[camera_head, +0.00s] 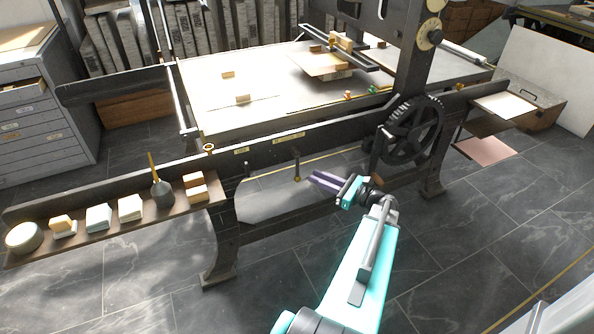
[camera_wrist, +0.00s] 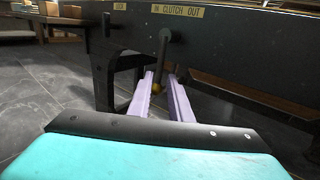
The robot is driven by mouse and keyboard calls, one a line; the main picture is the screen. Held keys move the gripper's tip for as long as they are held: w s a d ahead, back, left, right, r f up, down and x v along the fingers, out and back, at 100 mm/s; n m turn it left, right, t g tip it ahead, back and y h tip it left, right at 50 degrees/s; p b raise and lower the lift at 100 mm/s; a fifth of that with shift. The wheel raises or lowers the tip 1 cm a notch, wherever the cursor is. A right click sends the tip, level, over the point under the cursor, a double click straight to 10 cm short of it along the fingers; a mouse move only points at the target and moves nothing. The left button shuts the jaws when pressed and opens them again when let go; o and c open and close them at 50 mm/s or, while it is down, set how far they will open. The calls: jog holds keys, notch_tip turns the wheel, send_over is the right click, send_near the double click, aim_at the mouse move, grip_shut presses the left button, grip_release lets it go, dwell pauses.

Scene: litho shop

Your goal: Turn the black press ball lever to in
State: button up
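The black lever (camera_wrist: 162,66) hangs from a pivot on the press's dark side rail, below a label reading "IN CLUTCH OUT" (camera_wrist: 178,10). Its brass ball (camera_wrist: 156,87) is at the lower end, and the lever leans slightly to the left in the wrist view. In the head view the lever's ball (camera_head: 297,178) shows just left of my gripper (camera_head: 313,178). My gripper (camera_wrist: 160,75) is open, with its two purple fingers pointing at the lever. The lever appears in the gap between the fingers, close to the tips; I cannot tell whether they touch.
A second black lever (camera_head: 247,168) hangs to the left, near the "LOCK" label (camera_wrist: 121,6). A spoked gear wheel (camera_head: 413,131) stands right of my gripper. A shelf (camera_head: 110,235) with blocks and a bottle is at left. The grey tiled floor in front is clear.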

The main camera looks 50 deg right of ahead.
aim_at(297, 176)
jog(key=shift+b+x, duration=0.3)
jog(key=shift+x, duration=4.2)
grip_shut()
